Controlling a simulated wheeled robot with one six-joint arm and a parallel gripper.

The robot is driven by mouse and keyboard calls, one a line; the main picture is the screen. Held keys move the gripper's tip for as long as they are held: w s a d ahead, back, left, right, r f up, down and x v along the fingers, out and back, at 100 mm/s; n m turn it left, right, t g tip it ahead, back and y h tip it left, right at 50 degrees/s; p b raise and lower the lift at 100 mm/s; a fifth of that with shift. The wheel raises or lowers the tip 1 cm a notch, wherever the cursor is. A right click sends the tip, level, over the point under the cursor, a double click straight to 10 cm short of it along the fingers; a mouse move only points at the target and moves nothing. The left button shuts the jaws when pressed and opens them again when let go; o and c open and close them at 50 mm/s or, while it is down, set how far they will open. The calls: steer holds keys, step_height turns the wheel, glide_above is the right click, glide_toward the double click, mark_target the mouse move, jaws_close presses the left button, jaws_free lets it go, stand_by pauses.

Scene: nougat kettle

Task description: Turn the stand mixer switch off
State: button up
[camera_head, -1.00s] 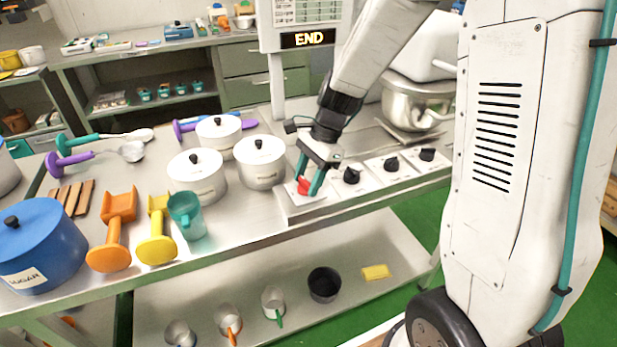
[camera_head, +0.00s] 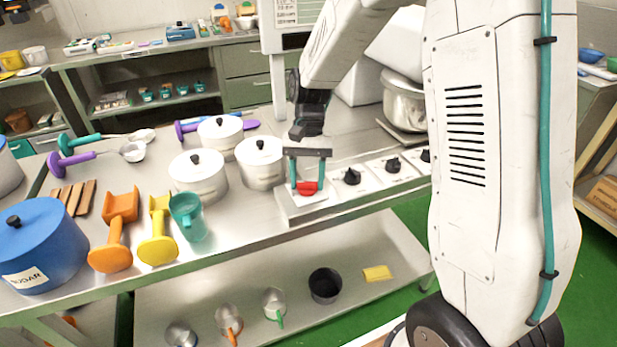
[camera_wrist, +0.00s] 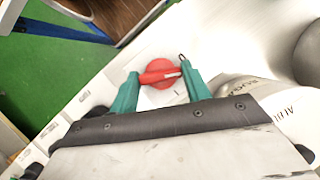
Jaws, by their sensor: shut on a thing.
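The red switch knob (camera_head: 307,188) sits on a white plate at the left end of the control panel on the table's front edge. In the wrist view the red knob (camera_wrist: 160,74) has a raised bar with a white mark, set between my fingers. My gripper (camera_head: 307,180) has teal fingers and is shut on the knob; it also shows in the wrist view (camera_wrist: 159,82). The stand mixer (camera_head: 404,100), with its metal bowl, is behind the panel and partly hidden by my arm.
Several black knobs (camera_head: 351,176) line the panel to the right. Lidded white pots (camera_head: 259,163) stand close to the left of my gripper. A teal jug (camera_head: 188,216), yellow scoop (camera_head: 157,243) and blue sugar pot (camera_head: 38,247) are further left.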

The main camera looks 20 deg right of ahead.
steer(key=n+h, duration=0.1)
steer(key=n, duration=0.1)
steer(key=n+h, duration=0.1)
steer(key=n, duration=0.2)
steer(key=shift+w+a, duration=0.1)
steer(key=shift+a, duration=0.05)
steer(key=shift+n, duration=0.3)
stand_by(0.3)
steer(key=o, duration=1)
steer(key=shift+c, duration=0.2)
steer(key=v, duration=0.7)
steer(key=shift+w+r, duration=0.25)
steer(key=shift+r, duration=0.05)
